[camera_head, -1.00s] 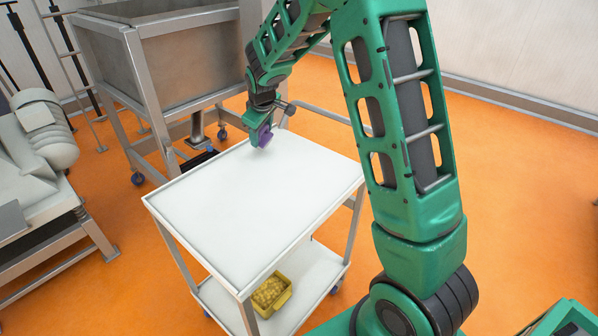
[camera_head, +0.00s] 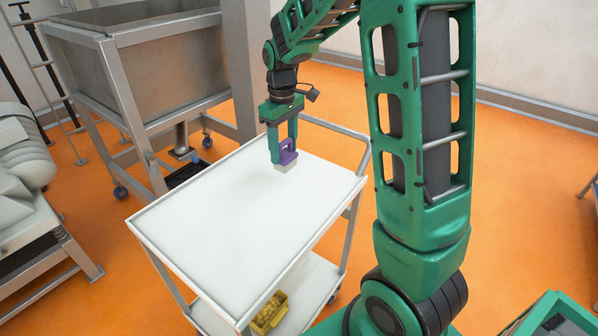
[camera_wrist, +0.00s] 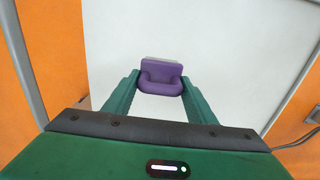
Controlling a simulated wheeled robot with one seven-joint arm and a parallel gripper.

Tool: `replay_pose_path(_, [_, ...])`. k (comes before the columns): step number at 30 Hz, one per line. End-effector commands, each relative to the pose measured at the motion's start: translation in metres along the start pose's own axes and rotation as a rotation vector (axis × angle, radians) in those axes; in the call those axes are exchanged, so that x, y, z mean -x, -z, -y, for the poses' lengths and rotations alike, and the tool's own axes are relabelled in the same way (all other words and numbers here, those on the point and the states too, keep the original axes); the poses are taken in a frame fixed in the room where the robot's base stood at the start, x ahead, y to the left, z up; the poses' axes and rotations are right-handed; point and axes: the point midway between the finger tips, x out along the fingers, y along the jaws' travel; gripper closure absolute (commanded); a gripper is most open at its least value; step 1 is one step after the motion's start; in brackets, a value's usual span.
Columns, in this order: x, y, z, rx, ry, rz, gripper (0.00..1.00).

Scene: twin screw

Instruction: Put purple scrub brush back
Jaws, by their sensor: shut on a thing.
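The purple scrub brush (camera_head: 288,153) has a purple handle and a pale bristle block at its lower end. My gripper (camera_head: 283,158) is shut on the purple handle, pointing down over the far part of the white cart top (camera_head: 215,215). In the wrist view the brush (camera_wrist: 161,77) sits between my two green fingertips (camera_wrist: 160,88), with its pale edge beyond. The brush is close to the cart top; I cannot tell whether its bristles touch the surface.
The cart top is otherwise bare. A yellow bin (camera_head: 270,312) with yellowish contents stands on the lower shelf. A steel tub on a wheeled frame (camera_head: 130,60) stands behind the cart at left. A grey machine (camera_head: 25,185) is at the far left.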

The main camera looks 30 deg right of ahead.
Motion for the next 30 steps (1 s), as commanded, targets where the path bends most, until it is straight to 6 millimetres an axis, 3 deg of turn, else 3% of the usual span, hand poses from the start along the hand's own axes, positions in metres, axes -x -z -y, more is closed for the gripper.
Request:
replay_pose_path(4, [-0.017,-0.026,-0.011,-0.003,0.001,0.001,0.77])
replay_pose_path(9, [-0.028,-0.042,-0.019,0.001,0.000,-0.001,0.77])
replay_pose_path(14, [-0.034,-0.046,-0.021,0.001,0.000,-0.001,0.77])
replay_pose_path(22, [-0.067,-0.046,-0.020,0.001,0.001,0.001,0.77])
replay_pose_path(24, [-0.071,-0.046,-0.021,0.001,-0.001,-0.001,0.82])
replay_pose_path(29, [-0.071,-0.046,-0.020,0.001,0.000,0.000,0.81])
replay_pose_path(30, [-0.072,-0.046,-0.020,0.001,0.000,0.000,0.42])
